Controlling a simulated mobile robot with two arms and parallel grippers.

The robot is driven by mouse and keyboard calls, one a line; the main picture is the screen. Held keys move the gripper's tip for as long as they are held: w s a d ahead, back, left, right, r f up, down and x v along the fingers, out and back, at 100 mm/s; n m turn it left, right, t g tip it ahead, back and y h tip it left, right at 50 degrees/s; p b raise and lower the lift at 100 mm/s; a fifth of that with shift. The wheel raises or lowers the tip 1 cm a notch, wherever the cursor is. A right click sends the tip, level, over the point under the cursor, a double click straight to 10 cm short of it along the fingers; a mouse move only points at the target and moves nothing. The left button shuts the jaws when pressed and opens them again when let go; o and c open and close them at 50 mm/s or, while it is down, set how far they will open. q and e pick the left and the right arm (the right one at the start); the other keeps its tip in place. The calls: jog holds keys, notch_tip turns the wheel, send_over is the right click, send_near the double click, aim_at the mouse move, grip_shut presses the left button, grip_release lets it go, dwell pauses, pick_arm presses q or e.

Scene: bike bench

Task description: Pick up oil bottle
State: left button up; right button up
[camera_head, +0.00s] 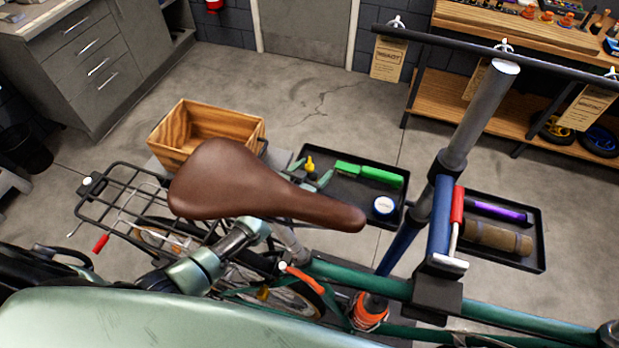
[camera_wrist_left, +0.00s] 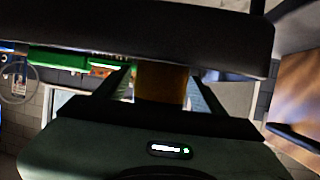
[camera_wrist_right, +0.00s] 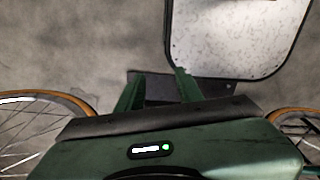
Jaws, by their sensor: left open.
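The oil bottle (camera_head: 310,163) is small and yellow and stands at the left end of the black tray behind the brown saddle. My left gripper (camera_head: 311,173) is open, with one finger on either side of the bottle; the saddle hides most of the gripper. In the left wrist view a yellow-brown body (camera_wrist_left: 162,80), likely the bottle, shows between the spread fingers, with gaps at its sides. A dark band covers its top there. My right gripper (camera_wrist_right: 158,88) shows only in its wrist view, fingers apart and nothing held, above the floor.
The left black tray (camera_head: 345,205) also holds a green brush (camera_head: 368,173) and a round white-topped tin (camera_head: 384,206). The saddle (camera_head: 225,180), a wooden crate (camera_head: 200,125) and the stand post (camera_head: 480,110) crowd the area. A right tray (camera_head: 535,262) holds a purple item and a brown roll.

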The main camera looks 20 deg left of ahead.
pick_arm(q)
jog(key=shift+d, duration=0.1)
jog(key=c, duration=1.5)
jog(key=shift+r, duration=0.1)
